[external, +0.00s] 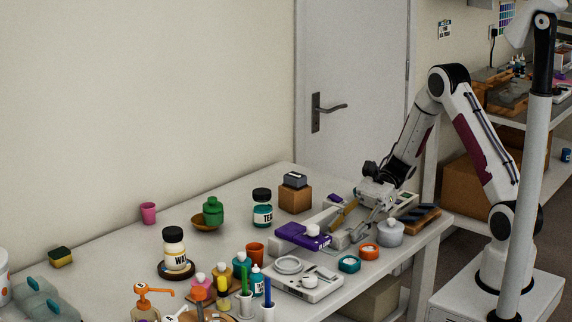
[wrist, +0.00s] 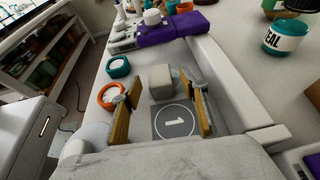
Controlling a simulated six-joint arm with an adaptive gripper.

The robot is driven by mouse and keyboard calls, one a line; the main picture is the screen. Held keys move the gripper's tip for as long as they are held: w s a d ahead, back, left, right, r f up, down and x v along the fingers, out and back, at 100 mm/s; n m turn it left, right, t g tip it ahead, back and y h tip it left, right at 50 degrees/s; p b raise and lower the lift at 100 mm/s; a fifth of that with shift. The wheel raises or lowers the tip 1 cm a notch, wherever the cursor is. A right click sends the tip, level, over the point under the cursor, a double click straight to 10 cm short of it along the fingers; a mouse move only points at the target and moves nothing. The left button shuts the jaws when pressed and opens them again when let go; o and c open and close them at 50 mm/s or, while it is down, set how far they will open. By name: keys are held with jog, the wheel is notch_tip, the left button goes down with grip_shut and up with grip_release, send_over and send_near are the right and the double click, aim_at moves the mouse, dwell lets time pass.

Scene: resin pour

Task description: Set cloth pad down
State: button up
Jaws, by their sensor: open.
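A light grey, soft-edged block (wrist: 160,82), which looks like the cloth pad, sits on the bench by the far edge of a dark grey square (wrist: 173,120) marked 1. It also shows in the external view (external: 340,242). My gripper (wrist: 160,95) is open, its two wood-coloured fingers apart on either side of the square, their tips close to the pad's sides. I cannot tell whether they touch it. In the external view my gripper (external: 353,228) points down at the right end of the bench. The pad's underside is hidden.
A purple slab (wrist: 180,32) lies beyond the pad. A teal ring (wrist: 118,66) and an orange ring (wrist: 111,96) sit to the left. A white raised bar (wrist: 228,85) runs along the right.

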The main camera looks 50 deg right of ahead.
jog(key=shift+v, duration=2.15)
jog(key=shift+o, duration=0.5)
jog(key=shift+a+r, duration=0.3)
jog(key=shift+a, duration=0.05)
jog(key=r+h, duration=0.1)
jog(key=a+r+h, duration=0.1)
jog(key=s+r+h, duration=0.1)
jog(key=h, duration=0.1)
jog(key=shift+s+a+n, duration=0.1)
jog(key=shift+a+n, duration=0.3)
jog(key=shift+w+d+f+m+h, duration=0.2)
jog(key=shift+d+f+m+h, duration=0.1)
jog(key=shift+d+f+m, duration=0.1)
jog(key=shift+a, duration=0.1)
